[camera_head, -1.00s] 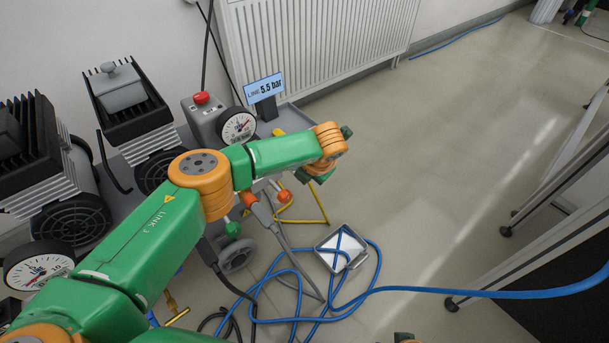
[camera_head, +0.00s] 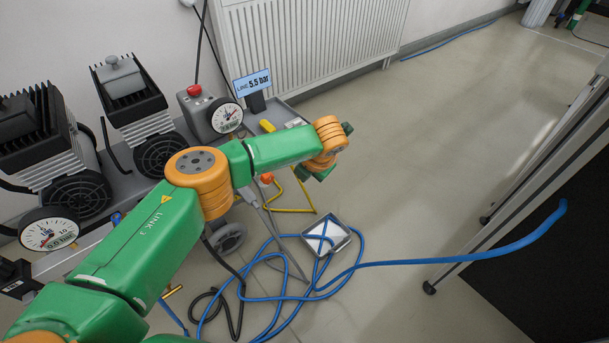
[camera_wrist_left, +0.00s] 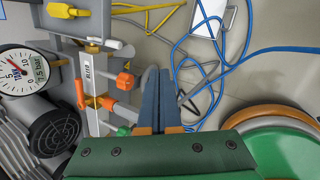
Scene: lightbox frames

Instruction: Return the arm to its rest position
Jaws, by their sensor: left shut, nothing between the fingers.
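My left arm (camera_head: 150,240), green with orange joints, reaches from the lower left across the head view. It is bent at the elbow, and its wrist (camera_head: 328,140) hangs over the floor beside the compressor unit. The fingers are hard to make out in the head view. In the left wrist view my left gripper (camera_wrist_left: 165,75) shows two dark blue-grey fingers close together, shut and empty. They point toward a valve block with orange knobs (camera_wrist_left: 126,81), seen close beside them; I cannot tell the distance. My right gripper is not in view.
Compressors (camera_head: 130,95) with gauges (camera_head: 226,117) stand at left by a radiator (camera_head: 310,40). A blue hose (camera_head: 400,263) lies looped over a small white tray (camera_head: 340,228) and rises to the right. A frame (camera_head: 520,180) stands at right.

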